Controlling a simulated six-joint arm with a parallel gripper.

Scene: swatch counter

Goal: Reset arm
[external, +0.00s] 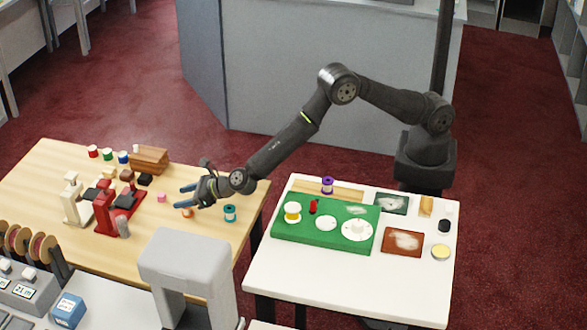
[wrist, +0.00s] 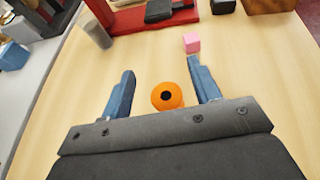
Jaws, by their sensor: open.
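My gripper (external: 186,196) is over the right part of the wooden table (external: 180,263). Its two blue fingers are spread, and nothing is held between them. In the wrist view my gripper (wrist: 160,84) has an orange spool (wrist: 167,96) showing between and below the fingers. The orange spool also shows in the external view (external: 187,213), just under the gripper. How far the fingers are above the table is hard to tell.
A teal spool (external: 230,213) stands right of my gripper. A pink cube (external: 161,197) and a red press (external: 112,212) are to the left. A white table (external: 345,305) with a green board (external: 290,238) stands to the right. A grey machine (external: 185,258) is in front.

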